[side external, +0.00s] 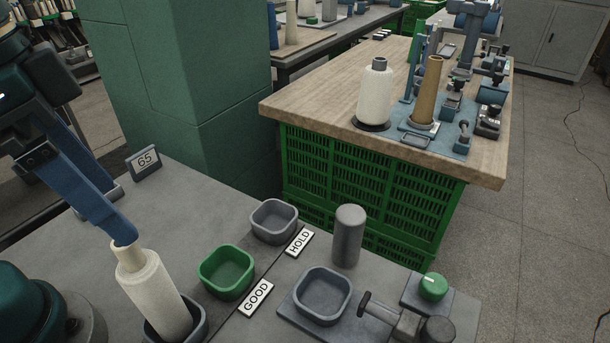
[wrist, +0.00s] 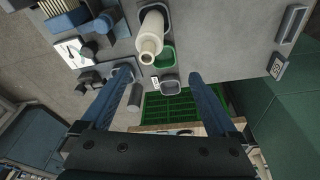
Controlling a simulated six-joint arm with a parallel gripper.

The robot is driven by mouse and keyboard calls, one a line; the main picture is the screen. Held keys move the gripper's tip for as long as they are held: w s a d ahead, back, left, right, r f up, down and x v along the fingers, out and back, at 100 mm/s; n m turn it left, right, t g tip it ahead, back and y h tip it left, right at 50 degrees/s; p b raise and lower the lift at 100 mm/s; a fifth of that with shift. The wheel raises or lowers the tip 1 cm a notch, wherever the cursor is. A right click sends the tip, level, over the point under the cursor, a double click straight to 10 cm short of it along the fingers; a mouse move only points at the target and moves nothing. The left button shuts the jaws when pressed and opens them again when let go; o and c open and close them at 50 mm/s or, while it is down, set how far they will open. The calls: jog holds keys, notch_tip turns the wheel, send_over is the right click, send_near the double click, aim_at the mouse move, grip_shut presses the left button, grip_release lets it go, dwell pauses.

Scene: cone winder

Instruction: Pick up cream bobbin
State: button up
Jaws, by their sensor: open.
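The cream bobbin (side external: 157,297) stands with a slight tilt in a dark grey cup (side external: 199,327) at the lower left of the side view. Its narrow neck points up. In the wrist view the cream bobbin (wrist: 151,33) shows at top centre, its end towards the camera. My gripper (side external: 123,240) has long blue fingers; in the side view a fingertip overlaps the top of the bobbin's neck, and contact cannot be told. In the wrist view my gripper (wrist: 160,74) is open, its fingers wide apart with nothing between the tips.
A green bin (side external: 227,270) by the GOOD sign and a grey bin (side external: 273,221) by the HOLD sign stand close right of the bobbin. A grey post (side external: 348,236) rises farther right. A white cone (side external: 375,92) and brown tube (side external: 428,90) stand on the wooden bench.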

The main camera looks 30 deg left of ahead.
aim_at(147, 272)
jog(key=shift+s+d+m+g, duration=0.4)
jog(key=shift+s+d, duration=0.1)
jog(key=shift+d, duration=0.25)
jog(key=shift+s+d+f, duration=0.1)
jog(key=shift+s+f, duration=0.05)
jog(key=shift+f, duration=0.2)
notch_tip(147, 272, down, 4)
jog(key=shift+f, duration=0.15)
jog(key=shift+w+d+f, duration=0.1)
jog(key=shift+w+f, duration=0.1)
jog(key=shift+f, duration=1.1)
jog(key=shift+w+d+f, duration=0.1)
jog(key=shift+w+f, duration=0.1)
jog(key=shift+f, duration=1.1)
jog(key=c, duration=1.3)
